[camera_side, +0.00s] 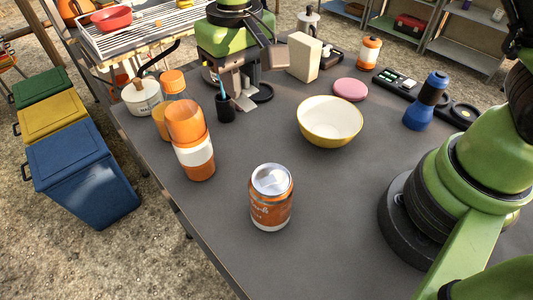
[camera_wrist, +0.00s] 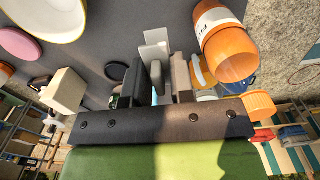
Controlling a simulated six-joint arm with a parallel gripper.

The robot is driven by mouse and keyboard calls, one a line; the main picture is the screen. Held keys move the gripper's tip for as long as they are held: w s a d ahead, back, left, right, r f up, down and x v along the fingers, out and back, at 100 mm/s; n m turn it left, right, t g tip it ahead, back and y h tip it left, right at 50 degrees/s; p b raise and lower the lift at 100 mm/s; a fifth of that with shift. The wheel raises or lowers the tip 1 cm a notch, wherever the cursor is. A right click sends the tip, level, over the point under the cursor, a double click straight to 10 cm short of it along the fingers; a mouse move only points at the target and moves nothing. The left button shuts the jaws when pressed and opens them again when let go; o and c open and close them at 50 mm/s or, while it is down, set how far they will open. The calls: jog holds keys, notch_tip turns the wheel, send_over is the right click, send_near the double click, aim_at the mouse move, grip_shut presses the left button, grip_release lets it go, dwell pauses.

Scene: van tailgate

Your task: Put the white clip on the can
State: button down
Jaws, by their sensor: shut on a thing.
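The can (camera_side: 270,205), orange with a silver top, stands upright near the front middle of the dark table in the side view. It is not seen in the wrist view. My gripper (camera_side: 240,92) is at the back left of the table, well behind the can. A pale grey-white flat piece, which looks like the white clip (camera_side: 246,103), is at its fingertips. In the wrist view the clip (camera_wrist: 155,45) sticks out beyond my gripper (camera_wrist: 157,80), which is shut on it. The part between the fingers is largely hidden.
An orange-and-white bottle (camera_side: 196,160) stands between my gripper and the table's left edge. A dark cup with a toothbrush (camera_side: 226,108) stands close beside my gripper. A yellow-and-white bowl (camera_side: 330,122) is to the right. The table around the can is clear.

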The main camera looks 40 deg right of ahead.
jog(key=s+a+r, duration=0.5)
jog(key=s+r, duration=0.2)
jog(key=s, duration=0.4)
send_over(267, 174)
jog(key=shift+n, duration=0.3)
notch_tip(267, 174, down, 6)
jog(key=shift+s+r, duration=0.1)
jog(key=shift+r, duration=0.1)
jog(key=shift+f, duration=2.15)
jog(key=shift+f, duration=0.15)
jog(key=c, duration=1)
grip_release()
